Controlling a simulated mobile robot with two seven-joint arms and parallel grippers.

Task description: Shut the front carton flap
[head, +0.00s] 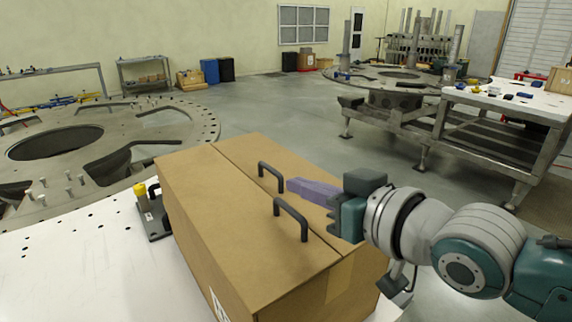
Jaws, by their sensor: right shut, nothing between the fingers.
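A brown cardboard carton (215,235) stands on a white table. Its top shows two flaps meeting along a seam. The near flap (235,230) lies flat and has a black bar handle (291,216). The far flap (245,150) also looks flat and has a black handle (270,172). My right gripper (291,186) reaches in from the right, its purple fingers closed together with nothing between them. The fingertips are over the top near both handles; I cannot tell whether they touch the carton. The gripper hides part of the far flap. My left gripper is out of view.
A black fixture with a yellow knob (141,191) stands against the carton's left side. The white table (70,265) is clear at the front left. A round metal turret plate (180,118) lies behind it. A workbench (510,100) stands at the back right.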

